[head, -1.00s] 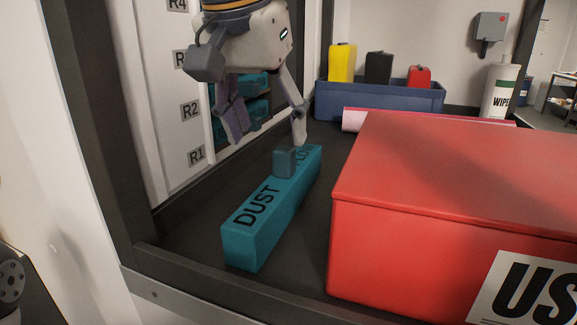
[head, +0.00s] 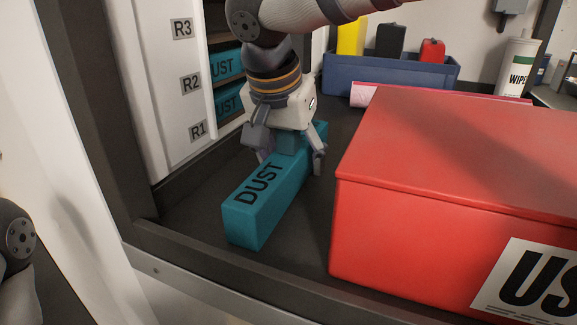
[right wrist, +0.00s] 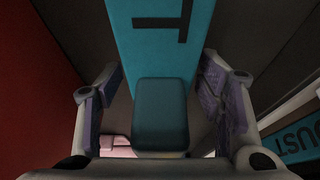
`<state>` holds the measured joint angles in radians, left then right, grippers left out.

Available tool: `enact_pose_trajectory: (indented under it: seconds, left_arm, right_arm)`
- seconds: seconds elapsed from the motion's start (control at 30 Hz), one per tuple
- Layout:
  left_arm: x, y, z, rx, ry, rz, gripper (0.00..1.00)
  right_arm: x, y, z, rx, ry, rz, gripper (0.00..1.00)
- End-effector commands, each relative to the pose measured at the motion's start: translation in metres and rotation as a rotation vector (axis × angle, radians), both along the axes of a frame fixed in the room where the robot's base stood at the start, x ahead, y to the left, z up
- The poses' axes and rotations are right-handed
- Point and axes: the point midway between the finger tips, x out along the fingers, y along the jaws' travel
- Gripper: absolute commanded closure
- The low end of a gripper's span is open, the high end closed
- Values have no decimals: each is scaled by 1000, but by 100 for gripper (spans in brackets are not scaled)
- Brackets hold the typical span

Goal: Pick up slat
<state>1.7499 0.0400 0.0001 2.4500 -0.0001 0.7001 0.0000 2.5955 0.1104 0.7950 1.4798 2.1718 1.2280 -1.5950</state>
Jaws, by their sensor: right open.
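The slat (head: 265,205) is a long teal block marked DUST, lying on the dark shelf with a raised block-shaped grip (head: 290,141) on its top. My right gripper (head: 290,162) is low over its far half, pointing down, with one finger on each side of the grip. In the right wrist view the grip (right wrist: 160,112) stands between the two open fingers (right wrist: 160,98), with a gap on both sides. The slat (right wrist: 160,42) runs up the picture behind it. The far end of the slat is partly hidden by the gripper. My left gripper is out of view.
A large red box (head: 440,160) stands close to the right of the slat. A rack labelled R1 to R3 (head: 184,85) on the left holds similar teal blocks (head: 229,104). A blue bin (head: 390,78) with containers and a pink roll (head: 368,95) are behind.

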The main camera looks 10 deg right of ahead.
Motion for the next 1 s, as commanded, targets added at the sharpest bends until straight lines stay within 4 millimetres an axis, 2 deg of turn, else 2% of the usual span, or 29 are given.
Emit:
enact_pose_trajectory:
  seconds: [0.07, 0.3, 0.33, 0.57, 0.63, 0.9, 1.0]
  left_arm:
    - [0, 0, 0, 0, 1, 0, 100]
    - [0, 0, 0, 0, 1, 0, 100]
    - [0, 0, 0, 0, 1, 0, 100]
    - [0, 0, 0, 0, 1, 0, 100]
    - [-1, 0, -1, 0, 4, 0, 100]
    - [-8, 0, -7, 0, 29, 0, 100]
    - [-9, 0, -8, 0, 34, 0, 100]
  right_arm:
    - [0, 0, 0, 0, 0, 0, 39]
    - [0, 0, 0, 0, 0, 0, 91]
    - [0, 0, 0, 0, 0, 1, 94]
    - [0, 0, 1, 0, 0, 0, 94]
    - [0, 1, 7, 2, -1, 1, 94]
    - [1, 1, 70, 4, 1, 0, 94]
    - [1, 0, 88, 1, 3, -1, 94]
